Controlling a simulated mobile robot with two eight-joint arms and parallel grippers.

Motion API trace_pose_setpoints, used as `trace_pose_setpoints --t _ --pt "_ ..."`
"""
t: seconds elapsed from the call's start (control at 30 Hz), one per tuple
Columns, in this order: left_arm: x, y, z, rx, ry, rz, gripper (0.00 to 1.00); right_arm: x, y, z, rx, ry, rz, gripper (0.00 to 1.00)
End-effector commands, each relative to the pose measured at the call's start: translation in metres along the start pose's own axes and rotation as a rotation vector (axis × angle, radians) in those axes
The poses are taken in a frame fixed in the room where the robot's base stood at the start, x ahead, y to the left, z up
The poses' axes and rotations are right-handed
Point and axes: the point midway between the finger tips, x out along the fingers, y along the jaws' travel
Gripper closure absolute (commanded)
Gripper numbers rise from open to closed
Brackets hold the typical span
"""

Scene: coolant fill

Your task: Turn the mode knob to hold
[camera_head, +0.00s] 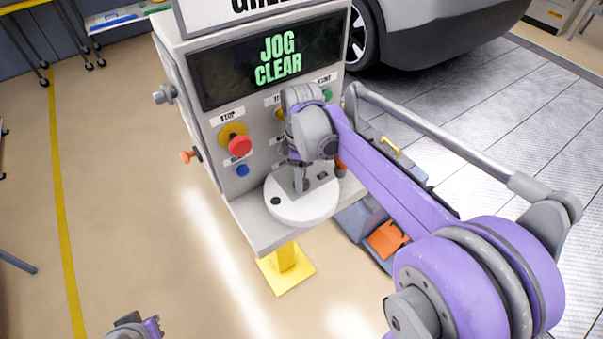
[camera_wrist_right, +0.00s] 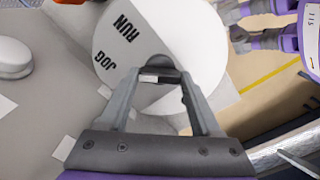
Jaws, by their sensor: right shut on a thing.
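The mode knob (camera_wrist_right: 160,74) is a small dark handle on a round white dial. The dial (camera_head: 300,212) sticks out from the lower front of the console. In the right wrist view the dial (camera_wrist_right: 190,40) shows the words RUN and JOG; no HOLD label is visible. My right gripper (camera_head: 299,186) reaches down over the dial and is shut on the knob; its fingers (camera_wrist_right: 160,78) hide much of it. The console display (camera_head: 278,60) reads JOG CLEAR. My left gripper (camera_wrist_right: 236,25) is away from the dial, its two fingers apart; only a bit shows at the head view's bottom edge.
A red stop button (camera_head: 240,146) on a yellow base and a blue button (camera_head: 242,171) sit left of my right gripper. A green button (camera_head: 327,95) is beyond it. An orange knob (camera_head: 188,157) juts from the console's left side.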

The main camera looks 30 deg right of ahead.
Motion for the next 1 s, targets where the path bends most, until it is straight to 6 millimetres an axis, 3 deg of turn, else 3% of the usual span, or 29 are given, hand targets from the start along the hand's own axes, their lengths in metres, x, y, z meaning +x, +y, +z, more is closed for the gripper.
trace_pose_setpoints --t 0.37,1.0 --pt "0.0020 0.0000 0.0024 0.000 -0.002 0.000 1.00 0.0002 0.0000 0.0001 -0.136 0.000 0.000 1.00" --pt "0.0067 0.0000 0.0080 0.000 -0.007 0.000 1.00 -0.0001 0.0001 0.0000 -0.644 0.000 0.000 1.00"
